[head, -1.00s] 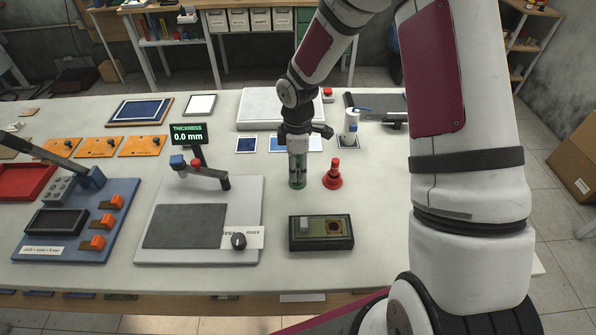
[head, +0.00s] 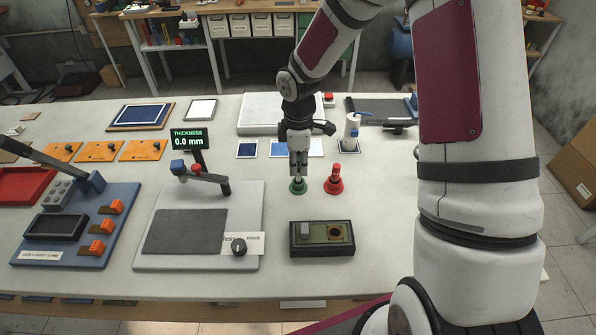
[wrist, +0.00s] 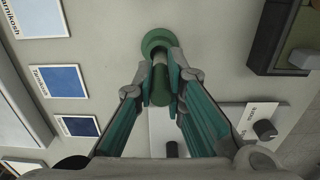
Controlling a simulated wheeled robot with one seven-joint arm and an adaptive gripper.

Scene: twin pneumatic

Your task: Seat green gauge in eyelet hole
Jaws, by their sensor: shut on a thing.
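The green gauge (head: 298,187) stands upright on the white table, left of a similar red gauge (head: 334,181). My gripper (head: 298,173) points down over the green gauge and is shut on its upper part. In the wrist view the two fingertips (wrist: 160,72) press on its stem from both sides, with its round flange (wrist: 157,41) beyond them. A dark box (head: 296,249) with a gold-green panel lies in front of the gauges. A dark round hole (head: 334,233) shows in its right half, beside a grey block (head: 307,229).
A grey plate station (head: 165,255) with a knob (head: 238,246) and a thickness display (head: 187,138) is to the left. A white bottle (head: 352,130) and blue cards (head: 246,149) are behind. The table between gauges and box is clear.

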